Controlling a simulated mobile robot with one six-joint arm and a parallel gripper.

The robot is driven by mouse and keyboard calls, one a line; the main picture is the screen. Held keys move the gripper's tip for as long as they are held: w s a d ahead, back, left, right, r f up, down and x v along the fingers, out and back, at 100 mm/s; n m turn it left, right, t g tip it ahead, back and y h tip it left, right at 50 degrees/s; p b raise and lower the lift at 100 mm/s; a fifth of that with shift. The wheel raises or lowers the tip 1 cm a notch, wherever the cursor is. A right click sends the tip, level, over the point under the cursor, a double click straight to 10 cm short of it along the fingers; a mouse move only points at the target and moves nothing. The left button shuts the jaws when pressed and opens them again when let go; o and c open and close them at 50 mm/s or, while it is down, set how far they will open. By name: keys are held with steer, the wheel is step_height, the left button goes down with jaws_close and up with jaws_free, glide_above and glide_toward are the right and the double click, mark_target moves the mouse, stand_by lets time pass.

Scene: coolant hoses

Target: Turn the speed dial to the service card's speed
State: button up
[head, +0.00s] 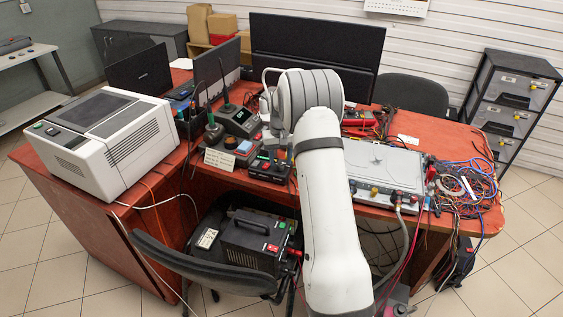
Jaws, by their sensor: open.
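A small cream card with lines of writing (218,160) stands at the front edge of the desk; its text is too small to read. Just right of it is a dark control box (268,167) with a lit green display and small coloured controls. I cannot pick out the speed dial among them. My white arm reaches over the desk from the bottom of the picture. My gripper (275,132) is open at the arm's end, just above and behind the control box. It is small and partly hidden by my wrist, and I see nothing held in it.
A second control box with a joystick (239,121) stands behind. A white printer-like machine (100,142) is on the left. A grey metal case (384,170) and tangled cables (468,185) lie on the right. A chair (200,262) stands in front.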

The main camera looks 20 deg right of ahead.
mark_target(281, 165)
step_height(281, 165, up, 6)
steer(key=shift+r, duration=0.1)
stand_by(0.5)
